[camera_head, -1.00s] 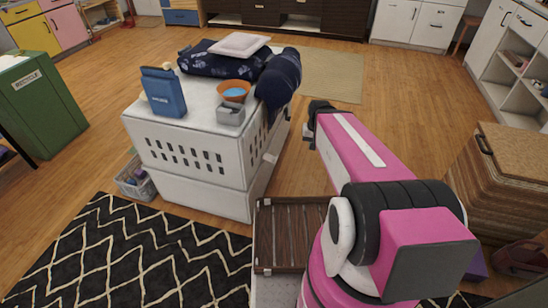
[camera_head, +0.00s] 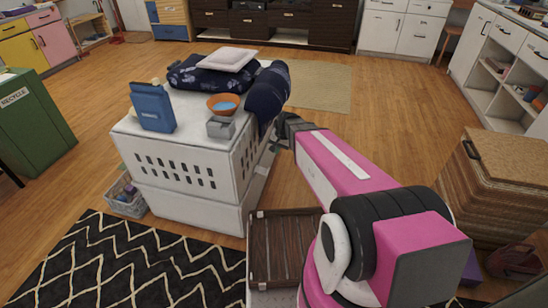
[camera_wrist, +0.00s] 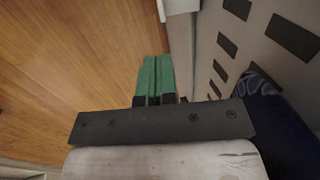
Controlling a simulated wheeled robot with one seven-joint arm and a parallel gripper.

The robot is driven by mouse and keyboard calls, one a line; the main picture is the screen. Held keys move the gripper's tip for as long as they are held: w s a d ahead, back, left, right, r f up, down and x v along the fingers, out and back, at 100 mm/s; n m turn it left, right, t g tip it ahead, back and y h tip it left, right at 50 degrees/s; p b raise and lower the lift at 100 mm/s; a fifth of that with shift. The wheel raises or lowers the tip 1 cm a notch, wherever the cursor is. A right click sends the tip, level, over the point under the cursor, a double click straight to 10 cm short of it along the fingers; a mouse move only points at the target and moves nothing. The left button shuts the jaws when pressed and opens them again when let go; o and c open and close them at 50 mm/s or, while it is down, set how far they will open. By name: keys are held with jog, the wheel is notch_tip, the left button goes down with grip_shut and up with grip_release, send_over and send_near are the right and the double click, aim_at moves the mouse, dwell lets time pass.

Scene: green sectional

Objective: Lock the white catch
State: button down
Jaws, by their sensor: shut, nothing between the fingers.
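The white catch (camera_wrist: 178,7) looks to be the pale piece at the top edge of the wrist view, jutting from the wall of a white crate (camera_head: 185,207). Only part of it shows there; in the head view I cannot make it out clearly beside my arm. My gripper (camera_wrist: 156,62) has green fingers, shut together and empty. In the wrist view they are just below and left of the catch, apart from it in the picture. In the head view my gripper (camera_head: 276,146) is close beside the crate's right side.
On the crate are a blue bag (camera_head: 153,108), an orange bowl (camera_head: 223,107), a small grey box (camera_head: 220,127), and dark blue cloth (camera_head: 268,92) draped near my gripper. A brown slatted box (camera_head: 281,250) stands in front. Wooden floor (camera_head: 395,120) is open to the right.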

jog(key=x, duration=1.3)
notch_tip(320, 180, down, 9)
jog(key=t+y, duration=0.2)
jog(key=y, duration=0.7)
jog(key=shift+a+t, duration=0.25)
jog(key=shift+t, duration=0.15)
jog(key=shift+r, duration=0.15)
jog(key=shift+r, duration=0.65)
jog(key=s+d+r, duration=0.1)
jog(key=s+d, duration=0.1)
jog(key=d, duration=0.4)
jog(key=s+d+r, duration=0.2)
jog(key=d, duration=0.5)
